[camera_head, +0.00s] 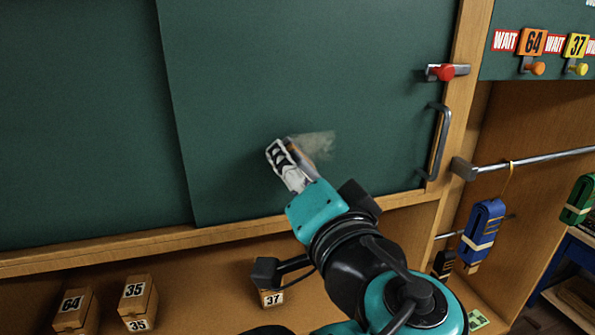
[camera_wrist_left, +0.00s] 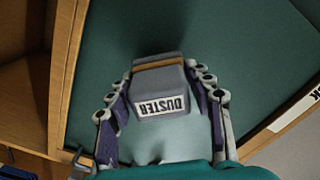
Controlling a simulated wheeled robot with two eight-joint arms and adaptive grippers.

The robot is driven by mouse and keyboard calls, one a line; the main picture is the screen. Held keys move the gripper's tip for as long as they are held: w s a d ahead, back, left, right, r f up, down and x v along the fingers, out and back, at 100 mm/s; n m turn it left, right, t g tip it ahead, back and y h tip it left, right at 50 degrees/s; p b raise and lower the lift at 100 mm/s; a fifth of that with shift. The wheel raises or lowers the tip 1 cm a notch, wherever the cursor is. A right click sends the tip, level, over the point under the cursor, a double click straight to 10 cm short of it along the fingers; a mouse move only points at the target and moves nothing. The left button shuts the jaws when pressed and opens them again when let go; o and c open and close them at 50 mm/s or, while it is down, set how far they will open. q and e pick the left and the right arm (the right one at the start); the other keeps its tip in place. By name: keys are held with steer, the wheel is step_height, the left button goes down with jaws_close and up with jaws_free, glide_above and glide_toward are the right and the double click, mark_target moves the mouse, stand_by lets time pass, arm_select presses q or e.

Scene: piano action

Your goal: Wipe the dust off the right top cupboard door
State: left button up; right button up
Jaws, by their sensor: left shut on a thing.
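My right gripper is not in view.
A red knob (camera_head: 445,72) on a metal latch sits at the door's right edge. A metal rail (camera_head: 530,159) with hanging blue straps (camera_head: 482,234) is at the right. Numbered wooden blocks (camera_head: 137,297) stand on the shelf below. Open door surface lies around the gripper.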

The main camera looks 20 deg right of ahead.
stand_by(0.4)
arm_select(q)
steer(key=shift+w, duration=0.4)
steer(key=shift+w, duration=0.6)
